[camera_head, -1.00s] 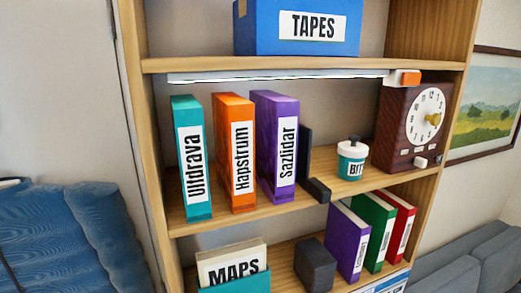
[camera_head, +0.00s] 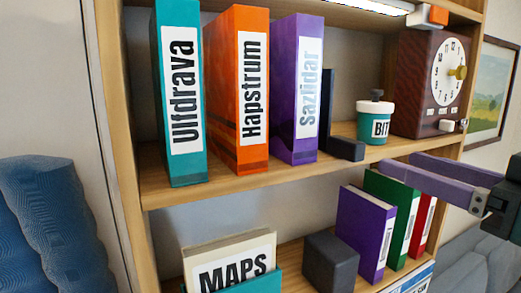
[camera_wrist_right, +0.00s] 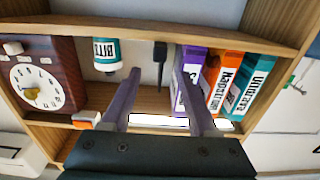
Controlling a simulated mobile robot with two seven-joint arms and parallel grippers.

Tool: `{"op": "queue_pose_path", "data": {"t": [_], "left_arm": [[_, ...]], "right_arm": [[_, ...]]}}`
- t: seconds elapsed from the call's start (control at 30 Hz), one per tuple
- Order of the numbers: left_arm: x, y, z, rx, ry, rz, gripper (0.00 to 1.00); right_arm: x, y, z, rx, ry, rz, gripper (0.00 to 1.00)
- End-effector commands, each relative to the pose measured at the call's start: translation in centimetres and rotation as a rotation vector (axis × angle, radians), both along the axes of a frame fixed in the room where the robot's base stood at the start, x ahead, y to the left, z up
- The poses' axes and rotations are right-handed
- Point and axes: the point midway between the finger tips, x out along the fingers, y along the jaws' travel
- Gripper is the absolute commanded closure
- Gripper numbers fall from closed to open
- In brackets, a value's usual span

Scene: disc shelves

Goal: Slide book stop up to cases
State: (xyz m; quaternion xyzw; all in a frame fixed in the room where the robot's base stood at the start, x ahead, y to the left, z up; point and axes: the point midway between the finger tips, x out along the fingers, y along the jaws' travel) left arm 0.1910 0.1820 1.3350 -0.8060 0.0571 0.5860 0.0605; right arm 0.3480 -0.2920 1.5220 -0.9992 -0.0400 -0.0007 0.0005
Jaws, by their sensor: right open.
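The book stop (camera_head: 328,108) is a dark L-shaped piece standing upright on the middle shelf, its foot pointing right. Three cases stand to its left: teal Ulfdrava (camera_head: 178,95), orange Hapstrum (camera_head: 238,90) and purple Sazlidar (camera_head: 296,90), with gaps between them. The stop is close to Sazlidar; I cannot tell if they touch. My right gripper (camera_head: 397,161) is open and empty, entering from the right in front of the shelf. In the right wrist view, which is upside down, the book stop (camera_wrist_right: 160,52) shows between the spread fingers (camera_wrist_right: 158,66). My left gripper is out of view.
Below are a dark block (camera_head: 331,262), purple, green and red cases, and a MAPS box (camera_head: 235,270). A light bar (camera_head: 365,6) runs under the shelf above.

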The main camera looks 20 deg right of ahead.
Motion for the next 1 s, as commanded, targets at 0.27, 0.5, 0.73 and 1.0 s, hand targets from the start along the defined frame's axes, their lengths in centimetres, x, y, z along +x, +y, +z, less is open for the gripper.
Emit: {"op": "queue_pose_path", "data": {"t": [0.27, 0.5, 0.73, 1.0], "left_arm": [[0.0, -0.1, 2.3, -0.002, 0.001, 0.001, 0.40], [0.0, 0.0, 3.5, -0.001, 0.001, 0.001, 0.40], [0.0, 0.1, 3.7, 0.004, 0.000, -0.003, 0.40], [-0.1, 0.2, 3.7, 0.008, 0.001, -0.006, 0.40]], "right_arm": [[4.5, 0.3, 0.6, -0.001, -0.001, -0.002, 0.40], [7.5, 0.6, 0.4, 0.000, 0.000, -0.002, 0.40], [8.6, 0.7, 0.1, 0.000, 0.002, -0.001, 0.40], [8.6, 0.7, 0.0, 0.000, 0.002, -0.001, 0.43]]}}
